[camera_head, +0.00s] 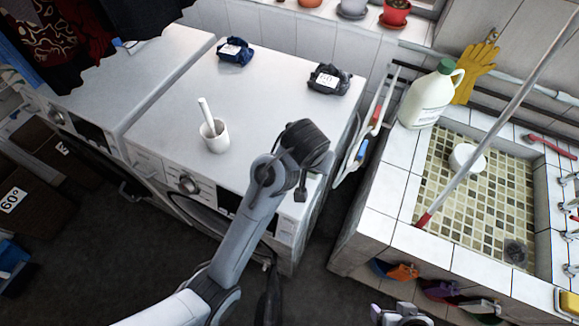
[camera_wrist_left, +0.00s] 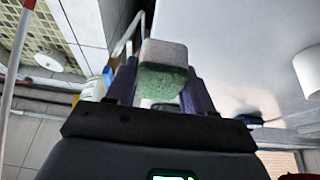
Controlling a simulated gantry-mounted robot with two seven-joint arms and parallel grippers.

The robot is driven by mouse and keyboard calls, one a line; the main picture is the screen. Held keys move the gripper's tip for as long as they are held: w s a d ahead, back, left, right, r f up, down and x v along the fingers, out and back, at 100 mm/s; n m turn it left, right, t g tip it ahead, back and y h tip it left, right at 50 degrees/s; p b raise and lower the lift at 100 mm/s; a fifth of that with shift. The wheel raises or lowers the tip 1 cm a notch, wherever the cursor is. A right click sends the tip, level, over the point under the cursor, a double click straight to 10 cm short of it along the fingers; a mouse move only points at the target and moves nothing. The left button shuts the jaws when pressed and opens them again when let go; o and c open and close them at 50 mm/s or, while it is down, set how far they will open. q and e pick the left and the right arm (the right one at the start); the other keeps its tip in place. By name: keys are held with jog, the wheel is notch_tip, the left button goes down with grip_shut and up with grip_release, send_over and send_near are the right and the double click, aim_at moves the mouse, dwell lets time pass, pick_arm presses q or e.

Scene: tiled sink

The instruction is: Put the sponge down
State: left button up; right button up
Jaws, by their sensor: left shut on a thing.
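A sponge (camera_wrist_left: 163,62) with a pale, pinkish body and a green side shows in the left wrist view. My left gripper (camera_wrist_left: 160,84) is shut on it, with one purple finger on each side. In the head view my left wrist is above the front right part of the right washing machine's top (camera_head: 265,95). It hides the fingers and the sponge there. A grey and purple part of mine at the bottom edge of the head view seems to be my right gripper (camera_head: 395,315); its jaws cannot be made out.
A white cup (camera_head: 214,136) with a stick stands on the machine top. Two dark cloth bundles (camera_head: 235,51) (camera_head: 328,79) lie farther back. To the right is a tiled sink (camera_head: 480,185) with a jug (camera_head: 430,95), a slanting pole (camera_head: 500,125) and a white round thing (camera_head: 467,158).

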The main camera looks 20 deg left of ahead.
pick_arm(q)
jog(key=shift+w, duration=0.15)
jog(key=a+f, duration=0.2)
jog(key=a, duration=0.1)
jog(key=w+a+f, duration=0.1)
jog(key=a+f, duration=0.1)
jog(key=a, duration=0.2)
jog(key=w+a+f, duration=0.1)
jog(key=a+f, duration=0.1)
jog(key=a, duration=0.1)
jog(key=shift+a+f, duration=0.2)
jog(key=shift+f, duration=2.05)
jog(key=shift+f, duration=0.1)
jog(key=o, duration=1)
